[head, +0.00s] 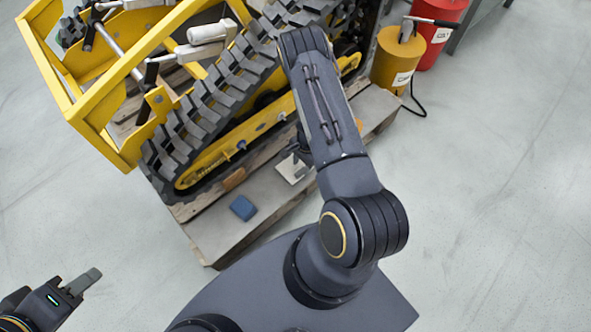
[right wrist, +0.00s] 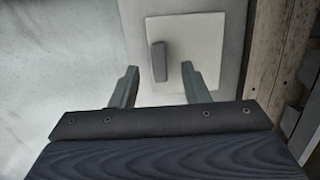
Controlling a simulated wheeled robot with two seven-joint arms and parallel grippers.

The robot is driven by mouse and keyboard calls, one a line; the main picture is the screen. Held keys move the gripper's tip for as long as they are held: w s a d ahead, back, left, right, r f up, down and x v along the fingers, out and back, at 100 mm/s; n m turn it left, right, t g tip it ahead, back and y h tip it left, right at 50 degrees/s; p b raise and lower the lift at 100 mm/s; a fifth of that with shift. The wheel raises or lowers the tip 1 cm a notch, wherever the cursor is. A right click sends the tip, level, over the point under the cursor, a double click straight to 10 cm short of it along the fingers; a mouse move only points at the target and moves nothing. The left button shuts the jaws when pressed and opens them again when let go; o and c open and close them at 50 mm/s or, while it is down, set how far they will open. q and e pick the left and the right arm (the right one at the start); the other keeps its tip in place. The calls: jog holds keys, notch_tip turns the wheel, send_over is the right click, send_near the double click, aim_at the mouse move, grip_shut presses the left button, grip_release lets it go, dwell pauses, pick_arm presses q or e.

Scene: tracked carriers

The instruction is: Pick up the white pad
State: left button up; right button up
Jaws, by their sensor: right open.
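The white pad (head: 292,169) lies on the pallet's near boards in the head view, partly hidden by my right arm. In the right wrist view the white pad (right wrist: 205,38) is a pale square with a grey upright tab (right wrist: 159,62) on it. My right gripper (right wrist: 160,67) is open, its two fingers apart on either side of the tab in the picture. I cannot tell the height between the fingertips and the pad. In the head view the right gripper is mostly hidden behind the arm. My left gripper (head: 84,284) is at the bottom left, over the floor, away from the pad.
A yellow tracked carrier (head: 240,135) stands on the wooden pallet (head: 222,232), close behind the pad. A blue block (head: 243,207) lies left of the pad. Yellow (head: 398,62) and red (head: 437,35) canisters stand at the upper right. The floor on the right is clear.

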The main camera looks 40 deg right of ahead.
aim_at(301, 171)
notch_tip(301, 171, down, 4)
jog(key=shift+r+b, duration=0.2)
jog(key=shift+b, duration=0.3)
jog(key=shift+a+r, duration=0.1)
grip_shut()
jog(key=shift+r, duration=0.1)
